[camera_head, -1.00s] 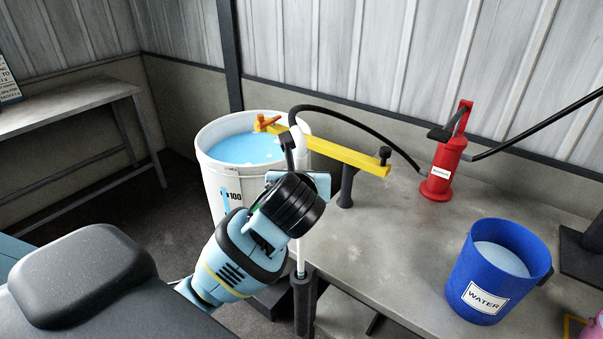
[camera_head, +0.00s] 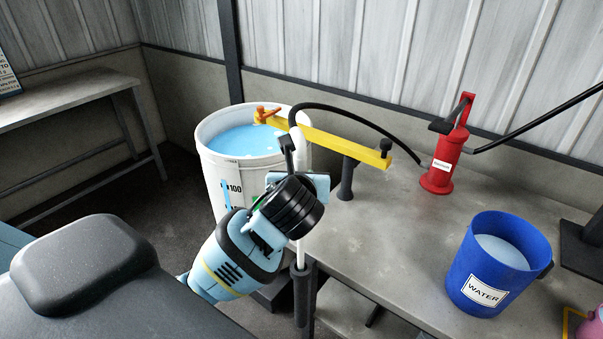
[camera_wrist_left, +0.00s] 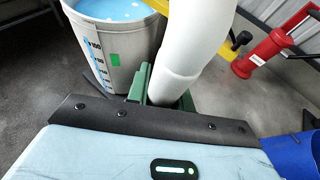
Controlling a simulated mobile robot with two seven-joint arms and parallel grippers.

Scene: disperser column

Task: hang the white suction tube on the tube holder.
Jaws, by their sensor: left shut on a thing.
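The white suction tube (camera_head: 300,252) stands nearly upright in the head view. A black hose curves from its top towards the red pump. My left gripper (camera_wrist_left: 160,88) is shut on the tube, which passes between its green fingers in the left wrist view. In the head view my wrist hides most of the gripper and the tube's middle. The tube's lower end meets a dark upright cylinder (camera_head: 303,292) at the table's front edge. I cannot tell whether it is inside it or only in line with it. Which part is the tube holder is not clear. My right gripper is out of view.
A white bucket of blue liquid (camera_head: 222,180) stands behind the tube. A yellow bar (camera_head: 345,146) with an orange clamp reaches over its rim. The red pump (camera_head: 440,165) and blue water bucket (camera_head: 465,275) stand on the grey table (camera_head: 400,225). The table's middle is clear.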

